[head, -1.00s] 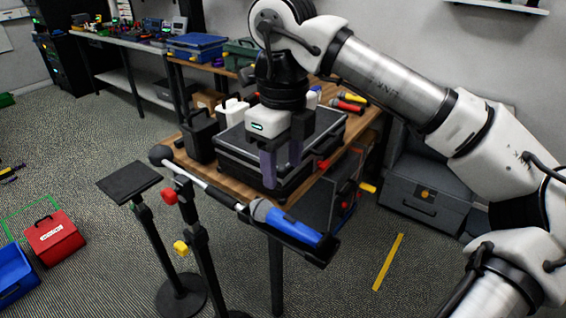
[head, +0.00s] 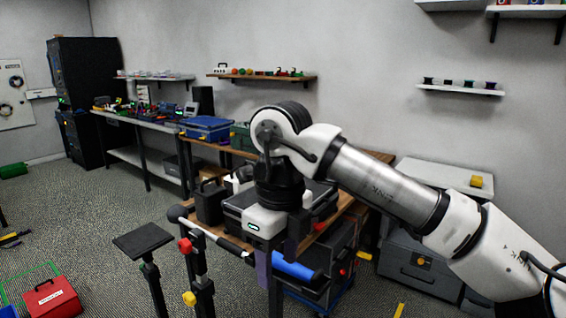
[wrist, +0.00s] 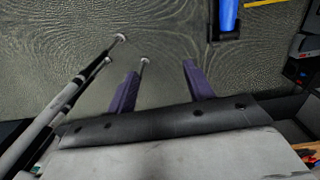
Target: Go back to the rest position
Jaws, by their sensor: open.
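My gripper (head: 277,262) hangs pointing down at the front edge of the wooden table (head: 330,222) in the head view. Its two purple fingers are apart. The black case (head: 238,205) on the table is partly hidden behind the gripper. A blue cylindrical thing (head: 297,267) lies in a dark holder just right of the fingers in the head view. It also shows at the top of the wrist view (wrist: 229,14), apart from the fingers.
Stands with a black plate (head: 143,240), a red knob (head: 185,245) and a yellow knob (head: 189,298) are left of the gripper. A red toolbox (head: 52,298) is on the floor. Grey cabinets (head: 420,262) stand right. Floor at left is mostly open.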

